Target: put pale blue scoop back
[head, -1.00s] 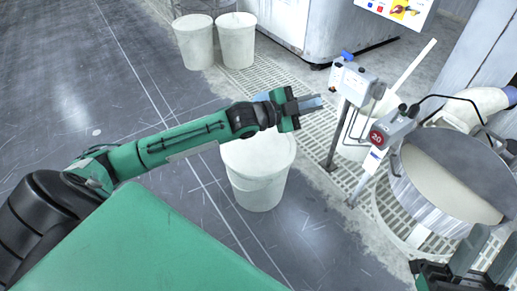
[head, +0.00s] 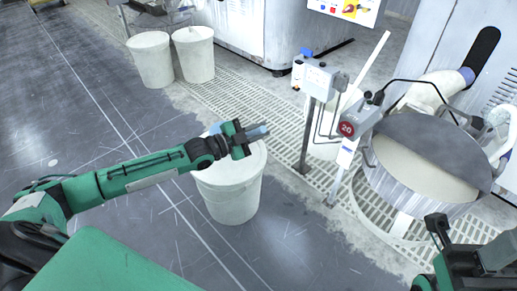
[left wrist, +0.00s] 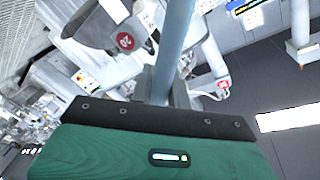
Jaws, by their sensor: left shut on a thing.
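My left gripper (head: 244,136) is shut on the pale blue scoop (head: 258,131). In the head view a short blue piece sticks out past the fingers and another bit shows behind them. In the left wrist view its blue-grey shaft (left wrist: 175,45) rises from between the jaws; the rest of the scoop is hidden. The gripper appears in front of the rim of a pale bucket (head: 230,195); I cannot tell the height between them. My right gripper (head: 466,244) is at the lower right, its fingers apart and nothing visible between them.
Two pale buckets (head: 150,62) stand at the back left. A control box with a red "20" mark (head: 357,122) and post stand before a large round drum (head: 425,165) on the right. Floor grating (head: 270,128) runs between. The dark floor at left is clear.

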